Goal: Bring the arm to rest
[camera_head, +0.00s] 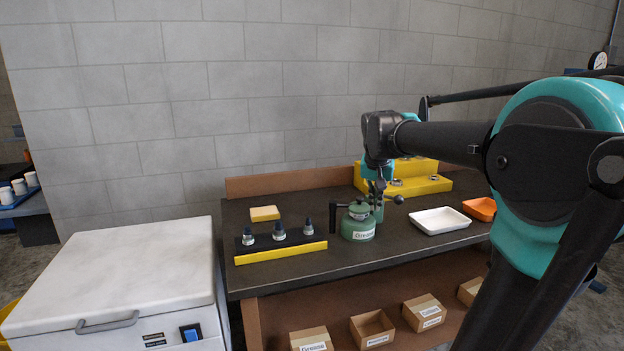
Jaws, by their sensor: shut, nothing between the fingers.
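My arm reaches in from the right over the dark workbench (290,273). My gripper (377,200) points down at the end of the arm, just above the bench top. It is shut and holds nothing. It is right beside the green grease pot (357,230), on the pot's right and rear side in this view. I cannot tell whether the fingers touch the pot. The pot carries a "Grease" label and stands upright.
A black and yellow rack (281,254) with several dark-topped pieces and a yellow sponge (265,213) are left. A yellow stepped stand (430,184) is behind; a white tray (439,221) and orange tray (480,208) are right. A white chest (120,270) adjoins the bench.

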